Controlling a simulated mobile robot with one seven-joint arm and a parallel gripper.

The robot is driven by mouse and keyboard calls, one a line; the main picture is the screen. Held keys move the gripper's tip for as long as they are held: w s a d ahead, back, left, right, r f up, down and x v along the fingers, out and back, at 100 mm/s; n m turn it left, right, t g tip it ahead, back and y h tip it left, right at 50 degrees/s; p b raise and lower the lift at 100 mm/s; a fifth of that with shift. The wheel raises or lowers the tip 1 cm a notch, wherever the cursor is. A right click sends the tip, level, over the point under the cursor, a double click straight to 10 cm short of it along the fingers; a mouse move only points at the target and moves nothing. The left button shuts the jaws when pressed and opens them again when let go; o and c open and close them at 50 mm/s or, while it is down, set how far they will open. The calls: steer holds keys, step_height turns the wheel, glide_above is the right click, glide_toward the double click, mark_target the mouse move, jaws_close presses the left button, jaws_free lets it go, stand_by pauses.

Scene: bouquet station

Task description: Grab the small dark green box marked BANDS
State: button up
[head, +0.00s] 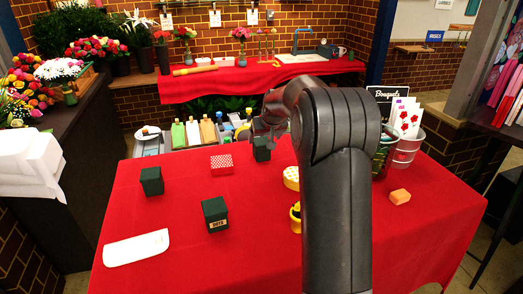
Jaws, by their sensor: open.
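Several small dark green boxes stand on the red-covered table. One (215,212) is near the middle front, with a pale label on its front whose lettering is too small to read surely. Another (152,182) stands to the left and shows no label. A third (262,150) stands further back, close below my gripper (265,132); no label shows on it. I cannot tell which box is marked BANDS. My gripper is open, partly hidden by my arm, and seems just above the back box; contact cannot be told.
A red patterned box (222,164) lies left of the back box. A white tray (136,248) lies at the front left. The front middle is clear.

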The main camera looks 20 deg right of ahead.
mark_target(262, 147)
steer(key=x, duration=0.9)
steer(key=shift+d+f, duration=0.1)
steer(key=shift+f, duration=0.2)
steer(key=c, duration=1.2)
steer(key=shift+r, duration=0.15)
